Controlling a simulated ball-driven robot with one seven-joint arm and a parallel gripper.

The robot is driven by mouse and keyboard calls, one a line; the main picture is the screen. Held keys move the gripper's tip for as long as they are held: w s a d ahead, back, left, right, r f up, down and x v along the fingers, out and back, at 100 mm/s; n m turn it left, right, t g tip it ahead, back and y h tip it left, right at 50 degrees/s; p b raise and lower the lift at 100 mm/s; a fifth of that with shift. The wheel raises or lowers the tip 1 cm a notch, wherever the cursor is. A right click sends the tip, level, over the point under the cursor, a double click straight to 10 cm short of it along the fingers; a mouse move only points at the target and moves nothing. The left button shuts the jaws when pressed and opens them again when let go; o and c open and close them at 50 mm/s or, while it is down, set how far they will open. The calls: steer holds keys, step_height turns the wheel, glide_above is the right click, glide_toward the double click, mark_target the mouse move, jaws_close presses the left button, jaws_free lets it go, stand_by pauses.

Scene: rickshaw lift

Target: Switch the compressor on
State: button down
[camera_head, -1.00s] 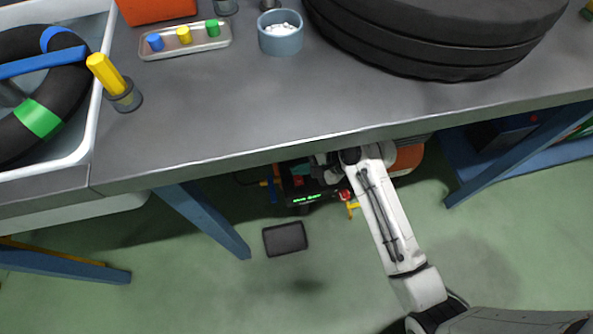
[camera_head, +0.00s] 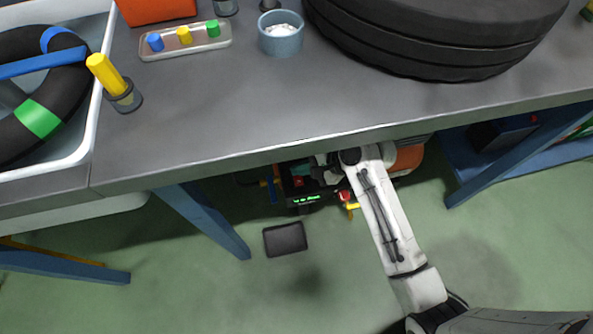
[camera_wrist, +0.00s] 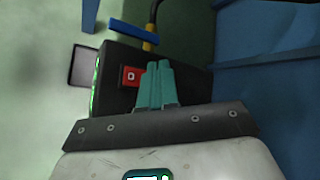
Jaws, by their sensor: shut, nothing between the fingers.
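The compressor stands on the floor under the bench, with an orange body (camera_head: 408,160) and a black control box (camera_head: 303,199) whose front shows small green lettering, unreadable here. A red switch (camera_wrist: 131,76) sits on the box's top; in the head view it shows as a red patch (camera_head: 298,182). My gripper (camera_wrist: 158,70) has teal fingers closed together with nothing between them. They are over the black box, just right of the switch in the wrist view. Whether they touch the box I cannot tell. In the head view the fingers are mostly hidden by the bench edge and arm.
The grey bench top (camera_head: 240,110) overhangs the compressor and my arm. A blue bench leg (camera_head: 205,222) stands left, a blue shelf frame (camera_head: 480,180) right. A red knob (camera_head: 344,196) and yellow fitting (camera_head: 352,208) sit beside my arm. A dark pad (camera_head: 285,239) lies on the floor.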

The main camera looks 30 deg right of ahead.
mark_target(301, 178)
steer(key=shift+w+f, duration=0.1)
steer(key=shift+f, duration=0.65)
stand_by(1.2)
steer(key=shift+r+p, duration=0.15)
steer(key=shift+p, duration=0.2)
steer(key=shift+r+p, duration=0.65)
steer(key=shift+p, duration=0.35)
steer(key=shift+r, duration=0.1)
steer(key=r+p, duration=0.1)
steer(key=p, duration=0.1)
steer(key=r+p, duration=0.2)
steer(key=s+r+p, duration=0.1)
steer(key=r+p, duration=0.1)
steer(key=shift+a, duration=0.1)
steer(key=shift+f, duration=0.15)
stand_by(0.3)
